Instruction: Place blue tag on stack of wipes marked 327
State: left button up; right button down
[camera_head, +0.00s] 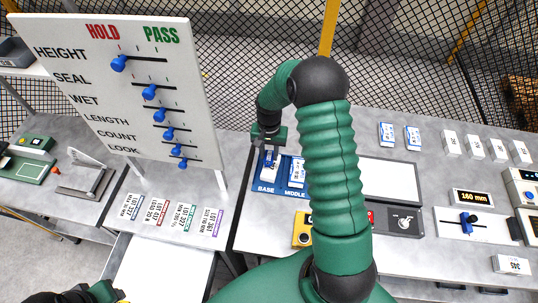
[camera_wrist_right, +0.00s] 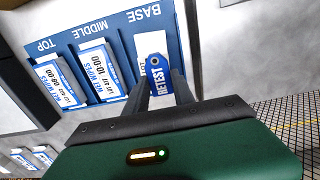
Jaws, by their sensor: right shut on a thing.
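The blue tag (camera_wrist_right: 159,75), lettered RETEST, is between the fingers of my right gripper (camera_wrist_right: 166,98), which is shut on it. The tag overlaps a white pack (camera_wrist_right: 148,44) in the BASE slot of a blue tray (camera_wrist_right: 172,32); whether it touches the pack I cannot tell. Wipes packs lie in the MIDDLE slot (camera_wrist_right: 100,73) and TOP slot (camera_wrist_right: 58,86); their lot numbers are not clearly legible. In the head view my right gripper (camera_head: 268,146) is over the BASE end of the tray (camera_head: 264,188). My left gripper (camera_head: 62,298) is cut off at the lower left edge.
A board of blue sliders (camera_head: 130,100) stands left of the tray, with several lot cards (camera_head: 170,215) below it. My right arm hides the middle of the bench. Two more packs (camera_head: 387,135) and several white labelled blocks (camera_head: 474,147) lie to the right.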

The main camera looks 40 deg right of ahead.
jog(key=shift+s+d+f+p, duration=0.1)
jog(key=shift+s+f+p, duration=0.1)
jog(key=shift+f, duration=0.4)
jog(key=shift+s+d+f+p, duration=0.1)
jog(key=shift+s+f+p, duration=0.1)
jog(key=shift+f, duration=0.4)
jog(key=shift+s+d+f, duration=0.1)
jog(key=shift+f, duration=0.05)
jog(key=c, duration=1.1)
grip_release()
jog(key=shift+w+a+f, duration=0.1)
jog(key=shift+w+a, duration=0.1)
jog(key=shift+a, duration=0.1)
jog(key=shift+o, duration=0.2)
jog(key=shift+s, duration=0.1)
